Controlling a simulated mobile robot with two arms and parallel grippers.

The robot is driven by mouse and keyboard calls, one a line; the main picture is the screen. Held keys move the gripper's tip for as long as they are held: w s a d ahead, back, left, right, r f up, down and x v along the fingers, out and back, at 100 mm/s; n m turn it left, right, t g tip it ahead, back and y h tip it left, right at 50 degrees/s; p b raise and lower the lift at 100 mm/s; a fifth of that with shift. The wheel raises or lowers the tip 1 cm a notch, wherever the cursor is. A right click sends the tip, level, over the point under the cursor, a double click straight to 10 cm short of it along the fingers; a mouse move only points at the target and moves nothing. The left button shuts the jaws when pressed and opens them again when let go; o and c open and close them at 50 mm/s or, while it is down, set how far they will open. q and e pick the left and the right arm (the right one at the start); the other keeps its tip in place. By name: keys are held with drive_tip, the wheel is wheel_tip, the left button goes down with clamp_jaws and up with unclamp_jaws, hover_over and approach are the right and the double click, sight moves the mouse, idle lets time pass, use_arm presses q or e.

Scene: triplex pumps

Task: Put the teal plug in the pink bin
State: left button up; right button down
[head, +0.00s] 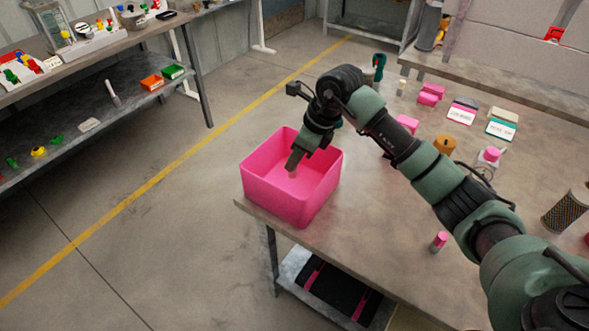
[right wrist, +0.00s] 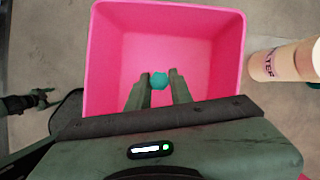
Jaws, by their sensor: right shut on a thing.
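The pink bin (head: 268,190) stands open at the near left corner of the table. My right gripper (head: 292,163) points down inside its opening. In the right wrist view, the teal plug (right wrist: 159,80) is held between the fingertips of my right gripper (right wrist: 158,88), over the floor of the pink bin (right wrist: 228,50). The plug cannot be made out in the head view. What appears to be my left gripper (right wrist: 38,98) shows at the left edge of the right wrist view, outside the bin; its jaws are too small to read.
A pale lettered container (right wrist: 283,63) stands beside the bin. On the table are pink blocks (head: 430,94), labelled trays (head: 462,111), an orange knob-like part (head: 445,145) and a pink-topped cylinder (head: 439,241). A shelf with small bins (head: 152,82) stands left across the floor.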

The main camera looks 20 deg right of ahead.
sight(295, 176)
drive_tip(key=shift+f+p, duration=0.3)
drive_tip(key=shift+f, duration=2.2)
drive_tip(key=shift+f, duration=0.1)
drive_tip(key=shift+f, duration=0.15)
drive_tip(key=c, duration=1.3)
unclamp_jaws()
drive_tip(key=shift+o, duration=0.2)
drive_tip(key=shift+r, duration=0.2)
drive_tip(key=shift+r, duration=0.2)
drive_tip(key=b+v, duration=0.1)
drive_tip(key=v, duration=1)
drive_tip(key=shift+s+d+r, duration=0.15)
drive_tip(key=shift+s+r, duration=0.05)
drive_tip(key=shift+r, duration=0.1)
